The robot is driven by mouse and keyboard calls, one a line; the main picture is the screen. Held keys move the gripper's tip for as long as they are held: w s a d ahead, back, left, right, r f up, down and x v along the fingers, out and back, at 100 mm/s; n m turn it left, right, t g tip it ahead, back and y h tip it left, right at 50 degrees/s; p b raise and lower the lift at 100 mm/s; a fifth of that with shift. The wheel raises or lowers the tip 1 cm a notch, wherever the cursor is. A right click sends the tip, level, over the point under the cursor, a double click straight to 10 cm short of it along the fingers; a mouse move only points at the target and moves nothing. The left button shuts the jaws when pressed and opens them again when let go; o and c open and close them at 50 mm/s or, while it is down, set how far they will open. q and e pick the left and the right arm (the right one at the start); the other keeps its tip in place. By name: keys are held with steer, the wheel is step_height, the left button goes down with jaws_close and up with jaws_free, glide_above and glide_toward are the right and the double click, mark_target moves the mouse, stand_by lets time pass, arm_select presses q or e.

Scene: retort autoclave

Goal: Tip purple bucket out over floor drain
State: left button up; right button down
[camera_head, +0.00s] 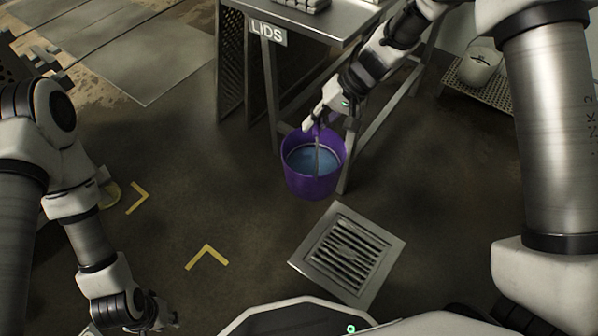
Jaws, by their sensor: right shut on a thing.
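The purple bucket (312,183) holds bluish liquid and is upright beside the legs of the metal table. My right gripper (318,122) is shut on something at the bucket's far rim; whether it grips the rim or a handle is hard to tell. Whether the bucket touches the floor is also unclear. The square metal floor drain (347,253) with a slotted grate lies in front of the bucket, a little to the right. My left gripper (160,318) is low at the bottom left, away from the bucket, and its fingers are too unclear to read.
A metal table (340,22) with a LIDS sign (268,32) stands behind the bucket. A perforated shelf (487,92) with a pale container (480,62) is at the upper right. Yellow corner marks (207,255) lie on open floor to the left.

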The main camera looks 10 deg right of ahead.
mark_target(290, 151)
steer(key=w+a+f+m, duration=0.1)
steer(key=f, duration=0.2)
steer(key=w+a+f+m+t+b, duration=0.1)
steer(key=f, duration=0.3)
steer(key=w+a+f+m+t, duration=0.1)
steer(key=f, duration=0.2)
steer(key=shift+w+f+m+h, duration=0.2)
steer(key=shift+w+m+h, duration=0.05)
steer(key=shift+m+h, duration=0.05)
steer(key=f+m, duration=0.1)
steer(key=f, duration=0.3)
steer(key=f+m+t+h+b, duration=0.1)
steer(key=f, duration=0.3)
steer(key=s+f+m+t, duration=0.1)
steer(key=f+m, duration=0.1)
steer(key=f, duration=0.2)
steer(key=shift+s+a+f+h+b, duration=0.1)
steer(key=shift+a+f+h+b, duration=0.05)
steer(key=shift+a+h+b, duration=0.15)
step_height(290, 151, down, 6)
steer(key=b, duration=0.8)
steer(key=shift+f, duration=0.6)
steer(key=shift+s+d, duration=0.1)
steer(key=shift+s, duration=0.1)
steer(key=s+d+p, duration=0.3)
steer(key=s+d, duration=0.1)
steer(key=shift+s+r, duration=0.4)
